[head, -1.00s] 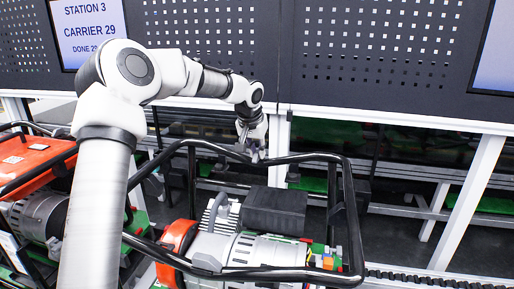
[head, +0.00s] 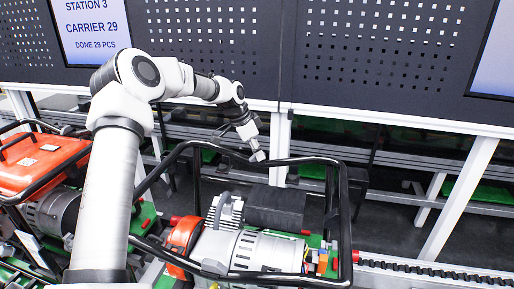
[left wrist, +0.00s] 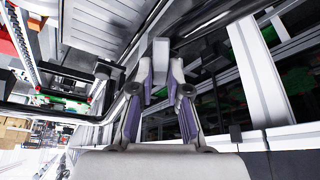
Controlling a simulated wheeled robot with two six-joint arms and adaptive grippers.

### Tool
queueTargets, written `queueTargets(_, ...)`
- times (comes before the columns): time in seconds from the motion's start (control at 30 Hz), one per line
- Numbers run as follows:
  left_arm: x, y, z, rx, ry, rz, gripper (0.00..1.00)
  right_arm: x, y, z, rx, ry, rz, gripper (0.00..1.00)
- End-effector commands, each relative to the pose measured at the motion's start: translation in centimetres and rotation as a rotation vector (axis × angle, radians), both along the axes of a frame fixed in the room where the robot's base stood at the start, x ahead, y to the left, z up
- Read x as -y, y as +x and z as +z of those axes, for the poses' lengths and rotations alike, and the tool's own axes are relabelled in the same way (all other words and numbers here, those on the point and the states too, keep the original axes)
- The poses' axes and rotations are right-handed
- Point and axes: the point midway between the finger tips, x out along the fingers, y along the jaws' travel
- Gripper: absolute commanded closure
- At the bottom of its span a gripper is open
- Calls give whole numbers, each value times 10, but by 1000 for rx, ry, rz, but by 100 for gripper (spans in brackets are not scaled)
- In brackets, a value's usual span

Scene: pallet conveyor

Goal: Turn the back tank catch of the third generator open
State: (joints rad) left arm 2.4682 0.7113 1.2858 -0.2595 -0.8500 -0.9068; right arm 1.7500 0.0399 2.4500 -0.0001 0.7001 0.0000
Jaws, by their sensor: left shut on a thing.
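My left gripper (head: 257,156) is at the back top rail of the black tubular frame (head: 300,160) of the generator in the middle of the head view. In the left wrist view my left gripper (left wrist: 160,65) has its two fingers shut on a small grey piece (left wrist: 159,52), which looks like the tank catch. The piece lies beside a long dark rail. The catch is too small in the head view to tell how far it is turned. My right gripper is not in view.
The generator's grey engine (head: 262,250) and black box (head: 275,207) sit inside the frame. Another generator with a red tank (head: 42,160) stands at the left. Perforated panels (head: 380,50) and white posts (head: 470,195) stand behind. A conveyor chain (head: 430,268) runs at the right.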

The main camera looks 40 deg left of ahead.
Motion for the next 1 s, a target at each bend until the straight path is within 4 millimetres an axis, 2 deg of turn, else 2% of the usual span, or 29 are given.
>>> queueTargets(0.5,-1,2,-2,-2,0,-432,100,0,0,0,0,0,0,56)
queueTargets(0.7,-1,2,-2,-2,0,-526,100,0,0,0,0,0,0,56)
queueTargets(1.0,-1,1,-3,-4,-1,-574,100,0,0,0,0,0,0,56)
